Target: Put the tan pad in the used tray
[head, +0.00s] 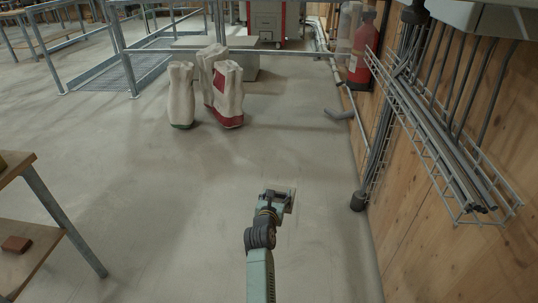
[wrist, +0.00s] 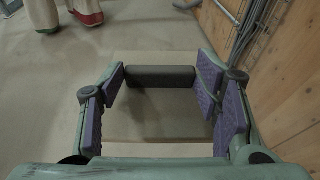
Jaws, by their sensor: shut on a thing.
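My gripper (head: 279,200) is stretched out low over the open floor in the head view. In the wrist view my gripper (wrist: 160,84) has its purple-lined fingers on either end of a dark grey bar. The bar lies across a flat, pale tan pad (wrist: 155,125), which shows above and below the bar. The pad is held by this bar, and its colour is close to the floor behind it. In the head view only a thin pale edge shows at the gripper. I cannot make out a used tray in either view.
Wooden bench (head: 40,225) at left, with a small brown block (head: 16,244) on its lower shelf. Several sacks (head: 228,95) stand ahead. A wooden wall (head: 485,150) with a wire rack (head: 430,130) and fire extinguisher (head: 362,55) bounds the right. The middle floor is clear.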

